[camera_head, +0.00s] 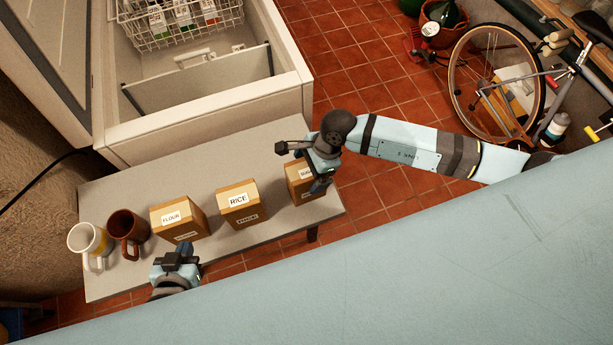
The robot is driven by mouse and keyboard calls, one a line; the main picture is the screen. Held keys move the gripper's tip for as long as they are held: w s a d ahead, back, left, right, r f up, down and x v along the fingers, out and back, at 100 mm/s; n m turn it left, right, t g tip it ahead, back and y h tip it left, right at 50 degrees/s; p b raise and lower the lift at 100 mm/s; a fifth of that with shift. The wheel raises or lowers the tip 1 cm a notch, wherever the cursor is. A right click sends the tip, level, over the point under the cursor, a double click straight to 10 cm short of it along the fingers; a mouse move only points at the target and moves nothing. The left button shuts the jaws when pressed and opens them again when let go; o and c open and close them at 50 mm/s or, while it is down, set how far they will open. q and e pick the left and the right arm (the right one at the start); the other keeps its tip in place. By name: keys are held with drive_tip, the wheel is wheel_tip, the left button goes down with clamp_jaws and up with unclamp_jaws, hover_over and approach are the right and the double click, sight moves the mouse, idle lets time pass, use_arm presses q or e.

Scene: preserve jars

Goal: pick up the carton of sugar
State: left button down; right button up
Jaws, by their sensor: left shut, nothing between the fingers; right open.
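The sugar carton (300,190) is a brown box at the right end of the grey table. The start of its top label shows, and my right gripper hides part of it. My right gripper (299,168) is open, with one finger on the far side of the carton's top and the other in front of its right part. I cannot tell whether the fingers touch it. My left gripper (178,254) is shut and empty in front of the table's near edge, below the flour carton.
On the table (240,155), the rice carton (238,205), the flour carton (178,217), a brown mug (127,228) and a cream mug (86,240) stand in a row to the left. An open chest (215,110) with a wire basket (178,28) lies behind. A bicycle (497,75) stands at the right.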

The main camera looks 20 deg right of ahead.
drive_tip(key=shift+a+f, duration=0.15)
drive_tip(key=shift+f, duration=0.2)
drive_tip(key=shift+c, duration=0.5)
drive_tip(key=c, duration=1.7)
drive_tip(key=shift+r, duration=0.1)
drive_tip(key=shift+c, duration=0.2)
